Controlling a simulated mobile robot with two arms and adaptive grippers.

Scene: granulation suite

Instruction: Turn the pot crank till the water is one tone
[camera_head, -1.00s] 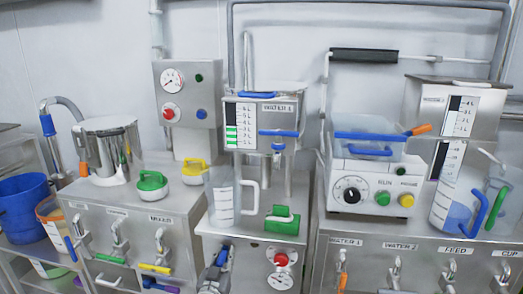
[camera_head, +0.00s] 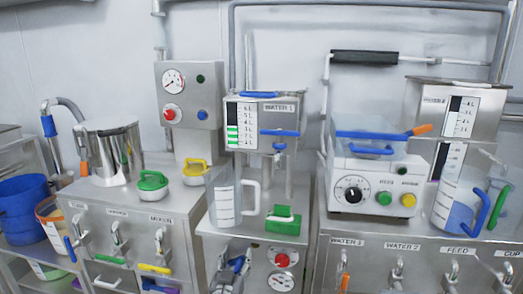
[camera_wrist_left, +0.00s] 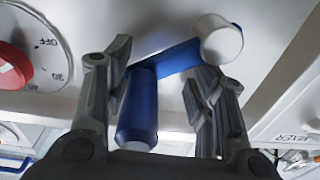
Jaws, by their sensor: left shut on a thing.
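My left gripper (camera_head: 232,268) is low at the front of the middle steel cabinet. In the left wrist view my left gripper (camera_wrist_left: 165,90) is shut on the blue grip (camera_wrist_left: 137,112) of a crank. The crank's blue arm (camera_wrist_left: 170,62) runs to a round white hub (camera_wrist_left: 221,40) on the pale panel. In the head view the crank's blue part (camera_head: 238,262) shows small, partly hidden by the gripper. A shiny steel pot (camera_head: 110,150) stands on the left cabinet. The inside of the pot and any water in it are hidden. My right gripper is not in view.
A red knob (camera_head: 283,260) sits right of the crank, also in the left wrist view (camera_wrist_left: 12,66). A clear jug (camera_head: 226,200) and a green block (camera_head: 284,222) stand above. A WATER 1 tank (camera_head: 262,117) is behind. Hooks and levers line the left cabinet's front.

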